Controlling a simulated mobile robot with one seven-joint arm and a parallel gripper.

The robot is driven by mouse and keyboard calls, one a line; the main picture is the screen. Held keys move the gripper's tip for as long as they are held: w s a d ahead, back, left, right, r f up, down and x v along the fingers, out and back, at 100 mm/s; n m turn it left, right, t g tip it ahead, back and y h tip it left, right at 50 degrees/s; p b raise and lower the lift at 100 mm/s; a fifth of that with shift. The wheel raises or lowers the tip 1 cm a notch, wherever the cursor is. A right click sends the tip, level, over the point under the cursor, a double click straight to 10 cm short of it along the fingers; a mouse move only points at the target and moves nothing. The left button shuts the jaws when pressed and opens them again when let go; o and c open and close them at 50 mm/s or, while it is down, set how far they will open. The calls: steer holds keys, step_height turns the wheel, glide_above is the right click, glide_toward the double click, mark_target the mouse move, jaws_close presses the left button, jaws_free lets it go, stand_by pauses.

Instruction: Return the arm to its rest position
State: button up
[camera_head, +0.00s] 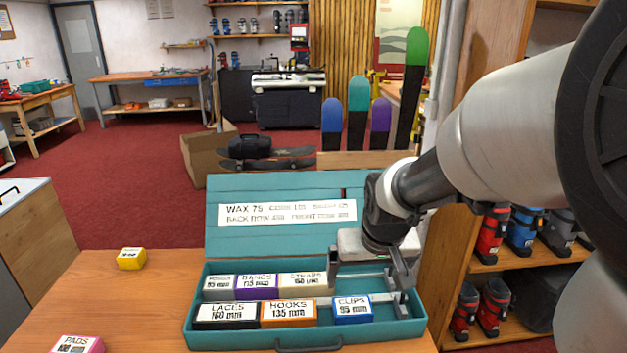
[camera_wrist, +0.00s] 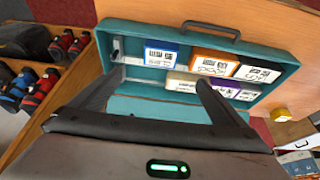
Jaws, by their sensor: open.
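My gripper (camera_head: 367,277) is open over the right end of an open teal case (camera_head: 305,341) on the wooden bench. Its jaws look empty. In the wrist view its two fingers (camera_wrist: 160,78) are spread above the case (camera_wrist: 270,43). The front row in the case holds the LACES box (camera_head: 227,314), the orange HOOKS box (camera_head: 288,313) and the blue CLIPS box (camera_head: 352,309). The back row holds a grey-white box (camera_head: 218,287), the purple BANDS box (camera_head: 257,286) and the cream STRAPS box (camera_head: 303,285), which is partly close to my gripper.
A yellow box (camera_head: 131,258) and a pink PADS box (camera_head: 77,345) lie on the bench (camera_head: 60,300), left of the case. The raised lid (camera_head: 280,240) stands behind my gripper. A boot shelf (camera_head: 515,276) is at the right. The bench's left part is mostly clear.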

steer(key=s+r+t+p, duration=0.1)
steer(key=s+r+p, duration=0.8)
steer(key=s+r, duration=0.8)
step_height(320, 180, up, 4)
steer(key=shift+s+f, duration=0.15)
steer(key=shift+s, duration=0.05)
